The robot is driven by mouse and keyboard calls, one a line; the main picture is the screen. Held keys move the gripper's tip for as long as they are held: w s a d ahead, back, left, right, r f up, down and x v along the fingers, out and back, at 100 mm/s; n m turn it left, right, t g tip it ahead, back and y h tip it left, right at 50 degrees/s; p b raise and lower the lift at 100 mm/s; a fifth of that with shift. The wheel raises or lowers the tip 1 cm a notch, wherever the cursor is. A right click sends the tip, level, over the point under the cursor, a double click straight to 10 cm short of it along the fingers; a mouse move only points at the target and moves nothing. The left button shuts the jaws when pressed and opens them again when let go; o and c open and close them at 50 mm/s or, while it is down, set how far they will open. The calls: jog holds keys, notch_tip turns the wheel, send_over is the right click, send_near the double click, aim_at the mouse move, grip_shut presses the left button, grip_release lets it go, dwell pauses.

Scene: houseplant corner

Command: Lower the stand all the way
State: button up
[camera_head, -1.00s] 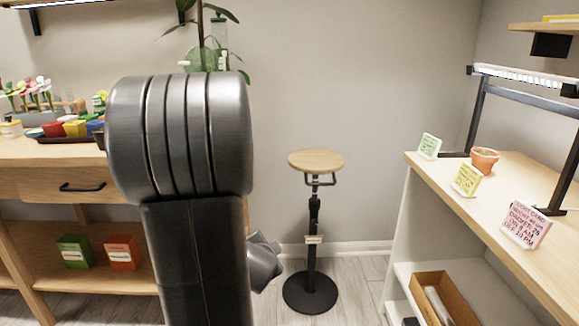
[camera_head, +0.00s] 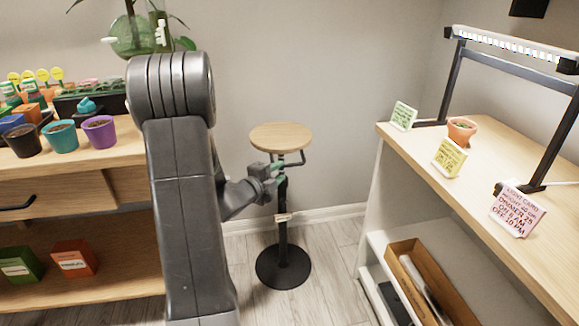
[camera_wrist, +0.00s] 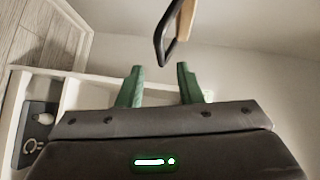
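The stand has a round wooden top (camera_head: 281,137), a black post (camera_head: 283,238) with a pale tag, and a round black base on the floor. A black bent handle (camera_head: 300,160) sits just under the top. In the wrist view, the handle (camera_wrist: 161,42) shows as a black loop beyond the fingertips, beside the edge of the wooden top (camera_wrist: 186,20). My gripper (camera_wrist: 160,68) has green fingers, spread apart with nothing between them. In the head view, my gripper (camera_head: 274,170) is under the top, close to the post. Whether it touches the post cannot be told.
A wooden bench with colored pots (camera_head: 99,131) is at the left. A shelf unit (camera_head: 470,195) with cards, a small clay pot (camera_head: 461,130) and a lamp frame is at the right. A cardboard box (camera_head: 430,280) lies on its lower shelf. Floor around the base is clear.

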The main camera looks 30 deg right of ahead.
aim_at(288, 166)
jog(key=x, duration=0.7)
jog(key=shift+d+b, duration=0.1)
jog(key=shift+b, duration=0.25)
grip_shut()
